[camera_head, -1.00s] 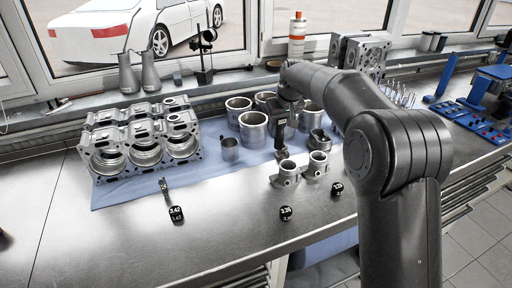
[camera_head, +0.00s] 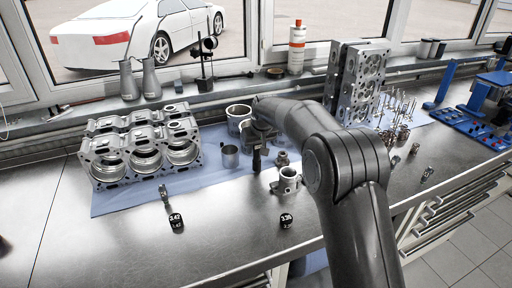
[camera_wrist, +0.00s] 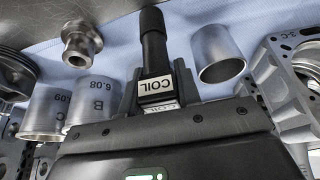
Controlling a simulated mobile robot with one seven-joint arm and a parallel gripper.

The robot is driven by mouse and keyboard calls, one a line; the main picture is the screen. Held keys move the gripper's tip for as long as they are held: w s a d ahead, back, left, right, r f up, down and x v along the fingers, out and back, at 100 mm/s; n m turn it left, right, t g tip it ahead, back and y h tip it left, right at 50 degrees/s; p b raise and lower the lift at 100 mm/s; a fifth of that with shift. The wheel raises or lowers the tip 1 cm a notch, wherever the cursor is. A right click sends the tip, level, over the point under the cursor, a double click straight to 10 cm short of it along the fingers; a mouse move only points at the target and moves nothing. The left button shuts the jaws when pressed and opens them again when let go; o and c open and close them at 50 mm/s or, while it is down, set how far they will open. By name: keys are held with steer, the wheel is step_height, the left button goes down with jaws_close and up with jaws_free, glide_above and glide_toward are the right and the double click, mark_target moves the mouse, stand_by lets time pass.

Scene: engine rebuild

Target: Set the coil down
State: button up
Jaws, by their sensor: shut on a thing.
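The coil (camera_head: 257,160) is a dark stick-shaped part with a black tubular end. In the wrist view the coil (camera_wrist: 153,50) shows a white "COIL" label. My gripper (camera_head: 262,138) is shut on its labelled block; the two fingers also show on either side of it in the wrist view (camera_wrist: 158,88). In the head view the coil hangs roughly upright, black end down, over the blue mat (camera_head: 125,196). I cannot tell whether its tip touches the mat.
The engine block (camera_head: 140,150) is further left. Liners (camera_head: 238,112) stand behind. Bare steel bench (camera_head: 120,240) lies in front.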

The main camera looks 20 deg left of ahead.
steer(key=shift+f, duration=0.1)
steer(key=o, duration=1)
steer(key=v, duration=1.2)
